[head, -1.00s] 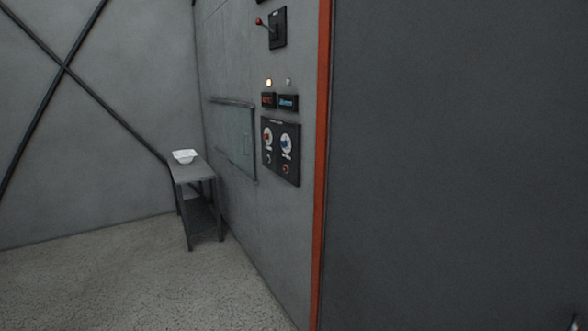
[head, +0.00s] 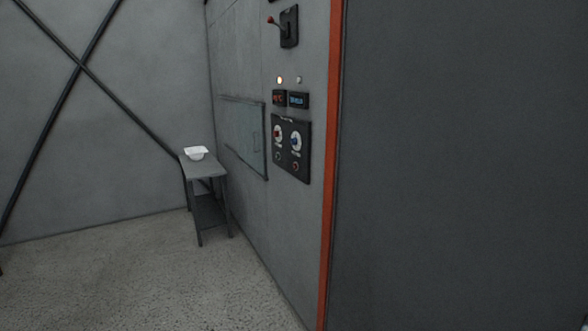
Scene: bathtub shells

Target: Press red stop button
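A black control panel (head: 291,148) is mounted on the grey wall, left of an orange vertical edge. It carries a red knob (head: 278,134) and a blue knob (head: 296,141) on pale dials. Below them are two small round controls, and the right one (head: 295,168) looks reddish. I cannot tell for sure which of these is the red stop button. Above the panel are two small displays, one with red digits (head: 279,98) and one with blue (head: 298,100). Neither of my grippers is in view.
A small table (head: 206,171) with a white bowl (head: 195,153) stands at the left. A dark wall (head: 460,170) fills the right. The floor (head: 130,285) is clear at front left.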

